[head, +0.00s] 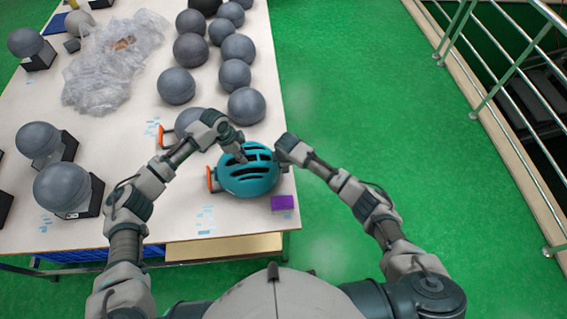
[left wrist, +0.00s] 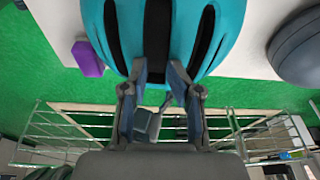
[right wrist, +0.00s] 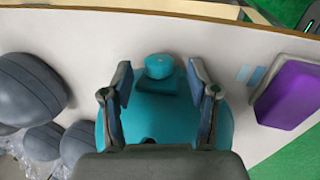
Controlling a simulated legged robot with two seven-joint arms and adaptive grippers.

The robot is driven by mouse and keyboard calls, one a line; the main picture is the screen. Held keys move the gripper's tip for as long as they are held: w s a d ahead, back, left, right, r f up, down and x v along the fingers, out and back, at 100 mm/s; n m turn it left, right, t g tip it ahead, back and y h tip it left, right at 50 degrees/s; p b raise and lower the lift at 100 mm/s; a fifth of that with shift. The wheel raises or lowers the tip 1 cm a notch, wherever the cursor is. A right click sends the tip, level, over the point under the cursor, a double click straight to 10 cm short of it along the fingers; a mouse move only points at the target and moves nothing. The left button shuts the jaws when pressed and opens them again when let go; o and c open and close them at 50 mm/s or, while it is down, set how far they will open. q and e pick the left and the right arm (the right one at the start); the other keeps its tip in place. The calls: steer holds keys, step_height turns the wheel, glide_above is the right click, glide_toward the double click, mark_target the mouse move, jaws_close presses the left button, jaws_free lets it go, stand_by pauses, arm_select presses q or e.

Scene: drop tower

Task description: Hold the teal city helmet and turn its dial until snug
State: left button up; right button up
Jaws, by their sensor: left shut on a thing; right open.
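The teal helmet (head: 249,178) with dark vents sits at the near right part of the table. My left gripper (head: 240,155) reaches it from the left and is shut on its vented shell; in the left wrist view the fingers (left wrist: 160,72) press on the shell (left wrist: 190,22) around a dark vent. My right gripper (head: 284,150) is at the helmet's right side. In the right wrist view its fingers (right wrist: 160,80) are open on either side of a small teal rounded knob, the dial (right wrist: 159,66), with a gap to each finger.
A purple block (head: 283,202) lies on the table (head: 130,212) by the near right corner. Several grey balls (head: 246,105) stand behind the helmet, and grey head forms (head: 62,187) stand at left. Clear plastic bags (head: 105,65) lie further back. Green floor is free at right.

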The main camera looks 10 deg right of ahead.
steer(key=shift+x, duration=1.1)
jaws_close()
steer(key=shift+w+g, duration=0.2)
steer(key=shift+g, duration=0.75)
steer(key=shift+w+g, duration=0.25)
steer(key=shift+g, duration=0.7)
jaws_free()
steer(key=shift+r, duration=0.1)
step_height(320, 180, up, 12)
steer(key=shift+w, duration=0.3)
